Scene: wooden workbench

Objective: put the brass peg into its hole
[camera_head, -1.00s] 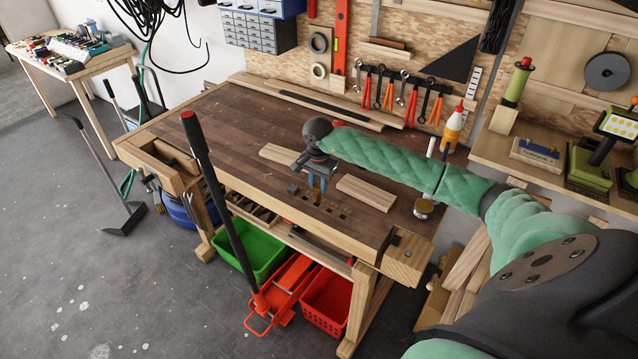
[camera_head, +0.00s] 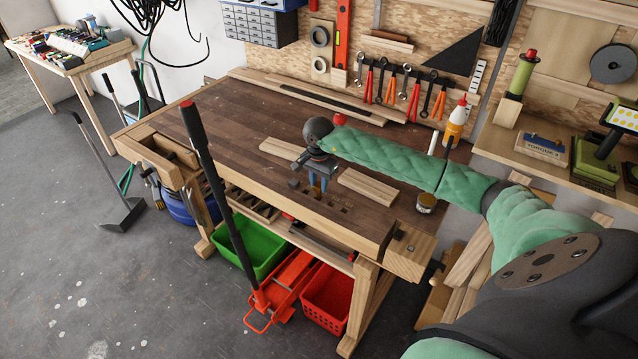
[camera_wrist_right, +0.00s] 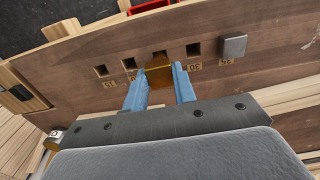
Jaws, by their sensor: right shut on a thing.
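My right gripper (camera_wrist_right: 160,88) is shut on the brass peg (camera_wrist_right: 158,75), a square block between its blue fingers. In the wrist view the peg is at the middle hole (camera_wrist_right: 160,53) of a row of square holes in the bench top. Part of that hole shows dark past the peg; I cannot tell whether the peg's end is inside it. The peg hides the middle hole's label. In the head view my right gripper (camera_head: 318,184) points down at the bench, and the peg is too small to make out. My left gripper is not in view.
A grey square peg (camera_wrist_right: 234,46) stands at the hole labelled 35. Other holes, labelled 15, 20 and 30, look empty. Loose wooden boards (camera_head: 368,187) lie near the gripper on the workbench (camera_head: 235,125). A small tin (camera_head: 427,203) stands near its right end.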

